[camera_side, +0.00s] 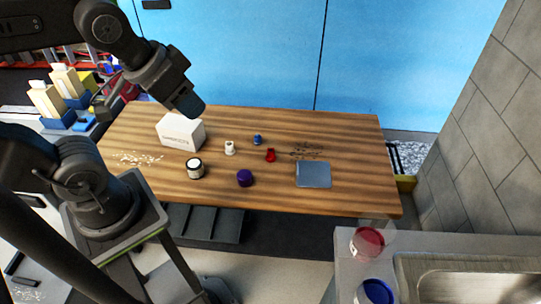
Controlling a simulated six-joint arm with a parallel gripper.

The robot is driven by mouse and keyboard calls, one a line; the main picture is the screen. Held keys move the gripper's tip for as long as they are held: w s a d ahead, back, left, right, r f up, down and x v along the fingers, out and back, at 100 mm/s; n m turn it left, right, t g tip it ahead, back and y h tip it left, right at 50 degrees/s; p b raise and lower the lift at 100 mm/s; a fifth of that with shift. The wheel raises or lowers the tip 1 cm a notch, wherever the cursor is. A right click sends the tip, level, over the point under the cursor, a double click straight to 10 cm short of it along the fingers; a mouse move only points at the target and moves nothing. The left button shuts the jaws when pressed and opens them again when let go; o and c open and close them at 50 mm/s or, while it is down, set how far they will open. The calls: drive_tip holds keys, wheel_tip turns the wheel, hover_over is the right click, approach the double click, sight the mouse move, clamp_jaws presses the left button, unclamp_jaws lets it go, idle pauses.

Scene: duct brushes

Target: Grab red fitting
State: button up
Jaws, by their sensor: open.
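The red fitting (270,155) is a small red piece lying on the wooden table (350,140), near the middle.
Near the fitting are a blue fitting (257,140), a white fitting (230,148), a purple cap (244,178), a dark-rimmed jar (195,168) and a grey plate (313,174). A white box (181,131) stands at the left. Dark bits (307,151) lie scattered right of the fitting.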

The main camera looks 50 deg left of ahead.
drive_tip(key=o, duration=0.3)
